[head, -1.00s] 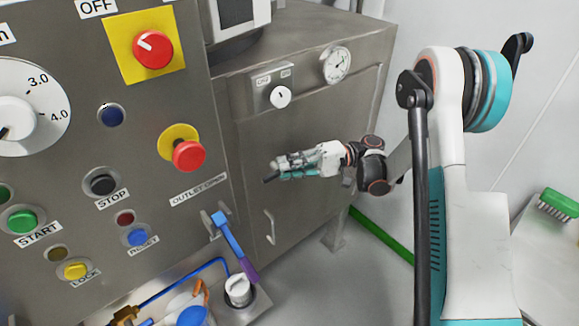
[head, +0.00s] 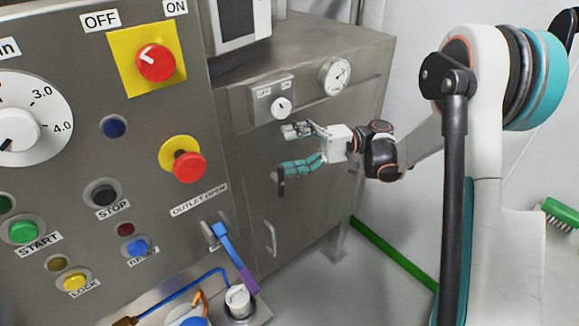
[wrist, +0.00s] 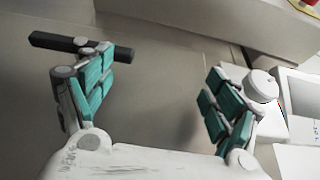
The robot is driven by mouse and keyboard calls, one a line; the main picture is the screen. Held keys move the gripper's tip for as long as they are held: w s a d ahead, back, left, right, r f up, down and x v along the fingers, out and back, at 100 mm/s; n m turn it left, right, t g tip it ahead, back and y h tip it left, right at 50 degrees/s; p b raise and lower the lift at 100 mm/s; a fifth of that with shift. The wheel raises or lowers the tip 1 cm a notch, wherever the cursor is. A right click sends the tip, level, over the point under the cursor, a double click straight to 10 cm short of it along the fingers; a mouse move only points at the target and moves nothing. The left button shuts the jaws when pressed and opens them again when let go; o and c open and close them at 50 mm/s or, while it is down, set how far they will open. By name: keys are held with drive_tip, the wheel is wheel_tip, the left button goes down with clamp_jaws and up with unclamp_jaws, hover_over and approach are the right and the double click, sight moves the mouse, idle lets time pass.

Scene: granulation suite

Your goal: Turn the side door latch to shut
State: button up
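The side door latch, a short black bar handle (head: 281,181), is on the grey side door of the steel cabinet. It stands roughly upright in the head view, and part of it is behind my lower finger. In the wrist view the black latch bar (wrist: 58,42) lies crosswise at the tip of the left finger. My gripper (head: 287,149) is open, its two teal-padded fingers spread wide in front of the door. The wrist view shows nothing between the fingers (wrist: 162,68). Whether a finger touches the latch I cannot tell.
A white OFF/ON knob (head: 281,107) sits just above my upper finger, with a round gauge (head: 335,74) to its right. A door pull (head: 270,238) is below. The control panel with a red emergency button (head: 189,166) stands left.

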drive_tip(key=shift+a+r, duration=0.2)
drive_tip(key=shift+r, duration=0.55)
drive_tip(key=shift+d+r, duration=0.1)
drive_tip(key=shift+c, duration=0.3)
drive_tip(key=shift+s+d+r+p, duration=0.1)
drive_tip(key=shift+r+p, duration=0.25)
drive_tip(key=shift+r, duration=0.2)
drive_tip(key=shift+c, duration=0.6)
drive_tip(key=shift+s+r, duration=0.2)
drive_tip(key=shift+r, duration=0.05)
drive_tip(key=c, duration=0.4)
drive_tip(key=shift+s+r+p, duration=0.1)
drive_tip(key=shift+r+p, duration=0.1)
drive_tip(key=shift+p, duration=0.1)
drive_tip(key=shift+c, duration=0.4)
drive_tip(key=s+d+r+p, duration=0.1)
drive_tip(key=s+r+p, duration=0.1)
drive_tip(key=r, duration=0.4)
drive_tip(key=s+d+r+p, duration=0.2)
drive_tip(key=r+p, duration=0.3)
drive_tip(key=r, duration=0.1)
drive_tip(key=shift+r, duration=0.15)
drive_tip(key=shift+s, duration=0.1)
